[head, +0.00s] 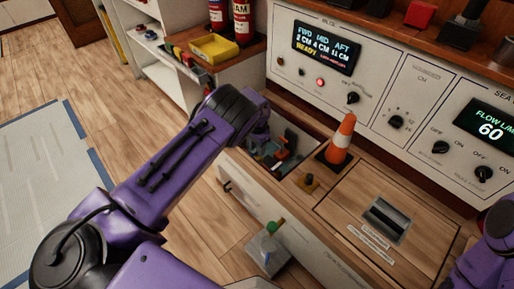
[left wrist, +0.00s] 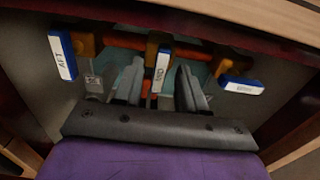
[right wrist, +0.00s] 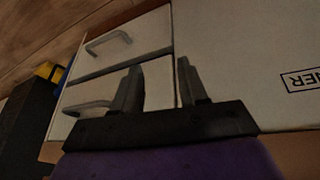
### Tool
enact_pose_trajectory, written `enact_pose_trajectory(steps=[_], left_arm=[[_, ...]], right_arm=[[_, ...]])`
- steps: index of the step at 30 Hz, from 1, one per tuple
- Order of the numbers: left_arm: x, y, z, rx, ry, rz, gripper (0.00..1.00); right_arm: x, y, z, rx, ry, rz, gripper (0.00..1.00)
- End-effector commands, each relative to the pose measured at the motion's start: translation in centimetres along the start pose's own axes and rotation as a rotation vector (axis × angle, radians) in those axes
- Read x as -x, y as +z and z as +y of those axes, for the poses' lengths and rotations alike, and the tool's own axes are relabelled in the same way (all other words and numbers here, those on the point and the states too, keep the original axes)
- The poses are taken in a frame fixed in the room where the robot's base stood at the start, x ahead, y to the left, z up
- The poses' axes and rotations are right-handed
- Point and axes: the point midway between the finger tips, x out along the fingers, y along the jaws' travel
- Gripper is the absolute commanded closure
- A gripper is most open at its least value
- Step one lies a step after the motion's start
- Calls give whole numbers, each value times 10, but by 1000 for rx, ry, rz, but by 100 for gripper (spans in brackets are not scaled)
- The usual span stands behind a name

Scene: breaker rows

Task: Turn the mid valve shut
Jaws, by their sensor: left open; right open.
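The mid valve handle (left wrist: 162,68), with a blue-edged white label reading MID, stands in an open floor hatch. In the left wrist view the AFT handle (left wrist: 62,55) is to its left and another labelled handle (left wrist: 241,87) to its right, both on orange-brown stems. My left gripper (left wrist: 160,82) is open, with the mid handle showing between its fingers; I cannot tell whether they touch it. In the head view my left forearm reaches over the hatch and partly hides it. My right gripper (right wrist: 157,76) is open and empty, in front of white drawers.
The hatch wall (head: 302,136) surrounds the valves. An orange cone (head: 340,139) stands right of it. The control panel display (head: 326,47) reads FWD, MID, AFT with 2, 4 and 11 CM, and READY. A yellow tray (head: 214,48) is behind. Drawer handles (right wrist: 108,42) are near my right gripper.

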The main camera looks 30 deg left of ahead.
Motion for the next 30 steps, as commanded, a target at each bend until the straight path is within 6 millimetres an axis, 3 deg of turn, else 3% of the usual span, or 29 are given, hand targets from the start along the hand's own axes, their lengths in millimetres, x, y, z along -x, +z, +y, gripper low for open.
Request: enact_pose_trajectory(steps=[1,2,5,6,19,30], left_arm=[[0,0,0,0,0,0,60],[0,0,0,-1,0,0,66],[0,0,0,-1,0,0,99],[0,0,0,-1,0,0,100],[0,0,0,65,2,0,100],[0,0,0,353,2,0,100]], right_arm=[[0,0,0,0,0,0,57],[0,0,0,0,0,0,57],[0,0,0,0,0,0,57],[0,0,0,0,0,0,57],[0,0,0,0,0,0,57],[1,-1,0,0,0,0,57]])
